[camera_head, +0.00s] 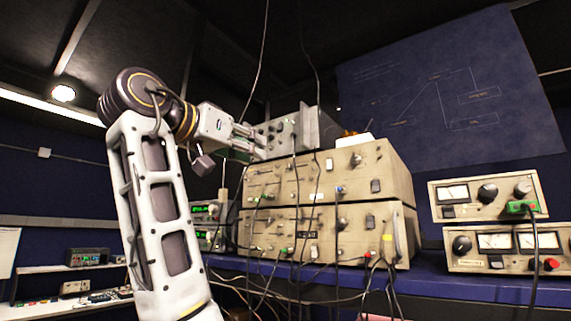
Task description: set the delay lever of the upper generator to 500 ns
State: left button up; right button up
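Two beige generators are stacked on the blue bench. The upper generator (385,170) has a front panel with slots, small levers, knobs and plugged cables. The lower generator (385,240) has a similar panel. The lever markings are too small to read, so I cannot tell the delay lever's setting.
The grey unit (283,134) stands on the upper generator. Black cables hang across the panels. Two metered units (485,195) (510,247) stand at right on the blue bench (430,284). A side shelf with instruments (88,257) is at left.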

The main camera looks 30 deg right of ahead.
aim_at(289, 165)
jog(key=shift+p+x, duration=1.6)
jog(key=shift+x, duration=5.3)
jog(key=shift+w, duration=0.15)
grip_shut()
